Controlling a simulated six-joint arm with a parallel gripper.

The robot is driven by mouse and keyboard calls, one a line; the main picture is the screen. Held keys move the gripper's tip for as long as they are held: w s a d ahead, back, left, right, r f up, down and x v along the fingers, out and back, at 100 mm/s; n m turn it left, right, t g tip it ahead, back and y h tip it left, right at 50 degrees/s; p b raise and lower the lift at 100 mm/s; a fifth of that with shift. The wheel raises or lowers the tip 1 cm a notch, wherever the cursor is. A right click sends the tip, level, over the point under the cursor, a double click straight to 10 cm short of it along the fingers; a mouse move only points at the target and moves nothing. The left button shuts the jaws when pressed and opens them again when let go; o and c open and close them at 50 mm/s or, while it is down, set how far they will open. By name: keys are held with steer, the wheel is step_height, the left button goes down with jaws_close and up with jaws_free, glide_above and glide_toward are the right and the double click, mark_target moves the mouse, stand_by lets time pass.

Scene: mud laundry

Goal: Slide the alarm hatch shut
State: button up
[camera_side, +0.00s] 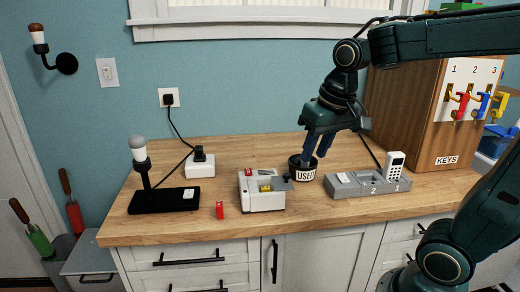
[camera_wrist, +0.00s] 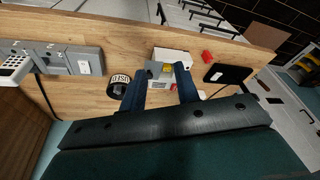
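The alarm is a white box (camera_side: 262,200) on the wooden counter, with a red part and a yellow piece in a dark opening on top. In the wrist view the alarm (camera_wrist: 171,53) is ahead of the fingertips, with the yellow piece showing. A small grey plate at its right edge, apparently the hatch (camera_side: 284,186), leaves the yellow piece uncovered; it also seems to show in the wrist view (camera_wrist: 153,68). My gripper (camera_side: 314,160) is open and empty, with blue fingers pointing down above and behind the USED cup. Its fingers are apart in the wrist view (camera_wrist: 160,72).
A black cup marked USED (camera_side: 302,173) stands just right of the alarm. A grey numbered tray (camera_side: 350,187) with a white handset (camera_side: 394,163) is further right. A red piece (camera_side: 220,210) and a black-based lamp (camera_side: 160,201) are left. The key cabinet (camera_side: 408,120) stands at right.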

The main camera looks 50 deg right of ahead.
steer(key=w+d+f+m+g, duration=0.2)
steer(key=w+d+f+m, duration=0.1)
steer(key=w+d, duration=0.3)
steer(key=m+g, duration=0.1)
steer(key=m, duration=0.1)
glide_above(287, 175)
step_height(287, 175, down, 5)
steer(key=shift+w+d+r, duration=0.1)
steer(key=shift+f, duration=0.2)
steer(key=shift+f, duration=2.8)
steer(key=shift+r, duration=1.6)
steer(key=shift+w+a+f, duration=0.1)
steer(key=shift+w+a, duration=0.8)
steer(key=shift+a, duration=0.05)
steer(key=shift+w+a, duration=0.85)
steer(key=shift+w, duration=0.05)
steer(key=s+d, duration=0.3)
steer(key=shift+s+d, duration=0.25)
steer(key=shift+f, duration=1.5)
